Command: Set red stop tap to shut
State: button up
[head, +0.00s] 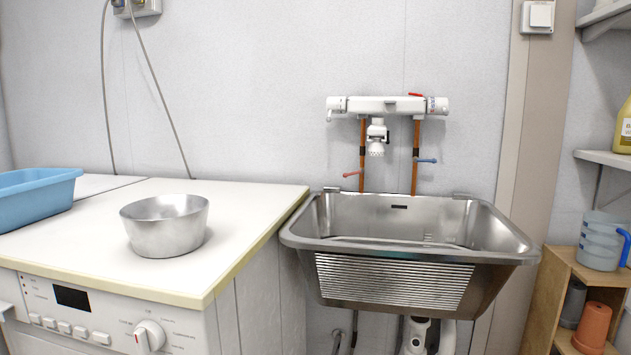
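The red stop tap (352,174) is a small red lever on the left copper pipe (362,150), low on the wall just above the basin's back edge. Its lever points left, sideways across the pipe. A blue stop tap (427,160) sits on the right copper pipe (415,140), its lever pointing right. Both pipes run up to a white mixer unit (385,106) with a spout in its middle and a small red part on top. My gripper is not in view.
A steel washtub basin (490,225) juts out below the taps. To the left, a washing machine's white top (262,195) carries a metal bowl (165,226) and a blue tub (35,200). Shelves with a jug (600,242) stand at right. The space above the basin is clear.

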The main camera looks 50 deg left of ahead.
aim_at(361, 171)
jog(key=u, duration=1.2)
